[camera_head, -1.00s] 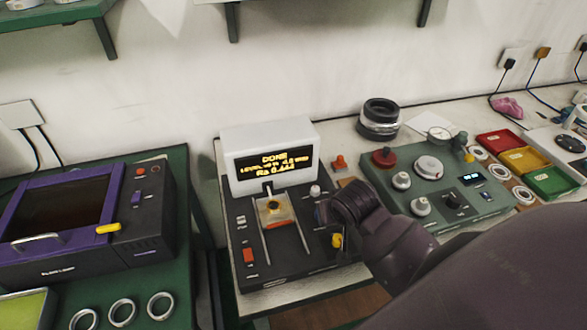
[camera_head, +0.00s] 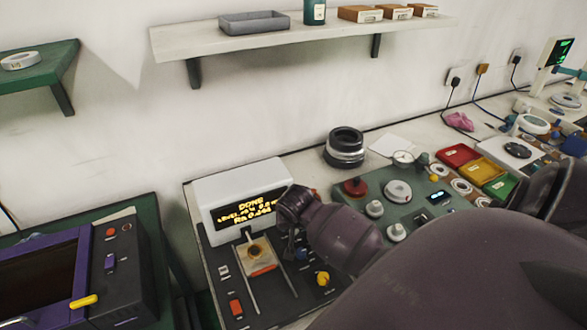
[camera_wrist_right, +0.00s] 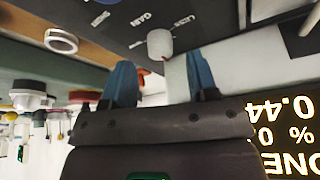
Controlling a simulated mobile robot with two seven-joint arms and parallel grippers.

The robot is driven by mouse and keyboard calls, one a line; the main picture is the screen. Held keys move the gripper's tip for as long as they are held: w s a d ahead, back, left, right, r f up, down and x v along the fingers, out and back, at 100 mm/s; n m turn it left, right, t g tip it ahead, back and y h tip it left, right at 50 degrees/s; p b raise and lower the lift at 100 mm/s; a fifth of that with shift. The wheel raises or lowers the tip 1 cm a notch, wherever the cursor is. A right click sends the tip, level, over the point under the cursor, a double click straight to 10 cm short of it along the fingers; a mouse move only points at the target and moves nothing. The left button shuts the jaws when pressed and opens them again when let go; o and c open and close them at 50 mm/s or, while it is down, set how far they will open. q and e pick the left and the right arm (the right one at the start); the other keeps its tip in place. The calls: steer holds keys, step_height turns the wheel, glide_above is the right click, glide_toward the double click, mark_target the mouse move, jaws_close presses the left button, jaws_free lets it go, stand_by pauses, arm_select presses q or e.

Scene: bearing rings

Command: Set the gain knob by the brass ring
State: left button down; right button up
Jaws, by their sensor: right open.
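The dark tester (camera_head: 212,268) has a lit white display box (camera_head: 240,198) reading DONE, a level line and an Ra value. A brassy ring (camera_head: 255,250) with a dark centre sits on its orange-yellow holder between two rails. My right gripper (camera_head: 297,248) hangs over the tester's right side, beside the display box. In the right wrist view, its two blue fingers (camera_wrist_right: 161,78) are open and apart. A white knob (camera_wrist_right: 160,44) near an upside-down GAIN label shows between and just beyond them. The head view hides this knob behind my gripper. My left gripper is out of view.
A yellow knob (camera_head: 323,279) and a red switch (camera_head: 236,307) are on the tester's front. A grey-green panel with knobs (camera_head: 398,190) stands to the right. A stack of dark rings (camera_head: 344,147) is behind. The purple-framed machine (camera_head: 78,270) is at left.

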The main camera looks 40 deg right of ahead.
steer(key=shift+x, duration=1.4)
steer(key=shift+c, duration=0.4)
steer(key=c, duration=0.8)
steer(key=shift+n, duration=0.4)
steer(key=n+y, duration=0.1)
steer(key=n, duration=0.1)
steer(key=n+t, duration=0.1)
steer(key=n, duration=0.1)
steer(key=shift+d+n+y, duration=0.1)
steer(key=shift+n+y, duration=0.3)
steer(key=n+y, duration=0.2)
steer(key=n, duration=0.3)
